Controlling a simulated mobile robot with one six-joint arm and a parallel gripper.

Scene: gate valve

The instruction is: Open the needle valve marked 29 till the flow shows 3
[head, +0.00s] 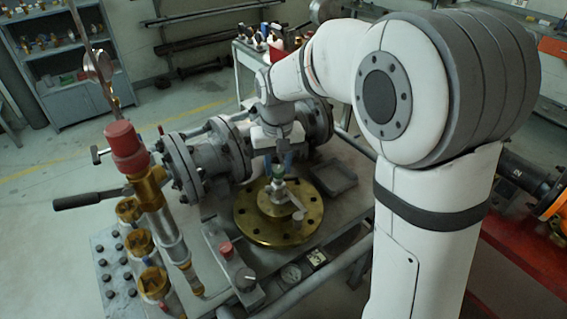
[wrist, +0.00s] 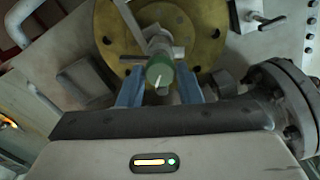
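A green knob (head: 278,170) tops a grey stem over a round brass flange (head: 252,222) on the bench. In the wrist view the green knob (wrist: 160,71), with a white pointer line, shows just beyond my gripper (wrist: 160,92). Its two blue fingers stand apart, one on each side of the knob, with gaps visible. In the head view my gripper (head: 284,160) points down over the knob. I cannot read a 29 anywhere.
A grey flanged pipe (head: 212,156) runs behind the flange. A brass fitting with a red cap (head: 124,140) stands at left, near a dark lever handle (head: 92,198). A small red knob (head: 226,248) is in front.

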